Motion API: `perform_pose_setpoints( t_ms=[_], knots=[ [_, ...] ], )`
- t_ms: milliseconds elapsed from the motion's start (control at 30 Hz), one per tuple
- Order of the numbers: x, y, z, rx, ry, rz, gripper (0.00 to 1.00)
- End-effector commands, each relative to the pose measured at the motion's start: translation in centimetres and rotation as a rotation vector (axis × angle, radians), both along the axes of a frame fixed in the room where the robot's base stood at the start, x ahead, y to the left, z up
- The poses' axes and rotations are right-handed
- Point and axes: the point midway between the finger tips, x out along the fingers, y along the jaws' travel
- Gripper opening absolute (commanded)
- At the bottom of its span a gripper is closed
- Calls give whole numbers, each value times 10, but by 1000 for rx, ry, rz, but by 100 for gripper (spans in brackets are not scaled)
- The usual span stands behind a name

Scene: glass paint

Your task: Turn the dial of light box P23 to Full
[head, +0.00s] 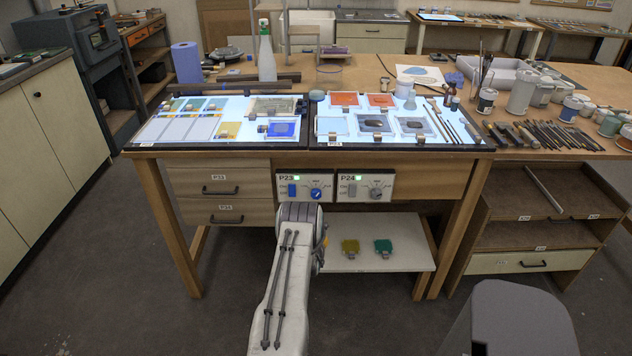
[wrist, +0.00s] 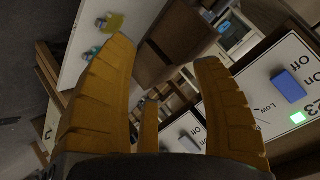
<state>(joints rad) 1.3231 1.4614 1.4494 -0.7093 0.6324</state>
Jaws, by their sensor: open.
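The P23 control panel (head: 304,199) is on the front of the bench, with a blue switch (head: 292,190), a lit green lamp (head: 297,178) and a round blue dial (head: 316,194). The dial's setting is too small to read. In the wrist view the P23 panel (wrist: 272,72) stands tilted at the right, with its blue switch (wrist: 288,87) and green lamp (wrist: 298,118). The "Low" mark shows, but the dial does not; my right finger covers part of the panel. My gripper (wrist: 165,52) is open and empty near the panel. In the head view my arm hides most of it.
The P24 panel (head: 364,197), with a grey dial, is just right of P23. Two drawers (head: 215,179) are to the left. Below is a white shelf (head: 385,262) with a yellow and a green piece. Lit glass-covered light boxes (head: 190,130) top the bench.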

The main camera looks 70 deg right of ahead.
Motion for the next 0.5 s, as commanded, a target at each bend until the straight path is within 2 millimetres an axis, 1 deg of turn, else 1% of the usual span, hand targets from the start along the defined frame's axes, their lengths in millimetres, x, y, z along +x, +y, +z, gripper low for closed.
perform_pose_setpoints(
  t_ms=[33, 167, 267, 333, 367, 400, 500],
  knots=[
    [-1, 4, 2, -6, 13, 11, 61],
    [-1, 5, -9, -63, 58, 50, 61],
    [1, -2, -17, -159, 112, 94, 61],
    [5, -18, -2, -271, 164, 128, 61],
    [7, -27, 10, -324, 187, 140, 61],
    [9, -38, 26, -390, 218, 155, 61],
    [13, -53, 57, -527, 303, 183, 61]
  ],
)
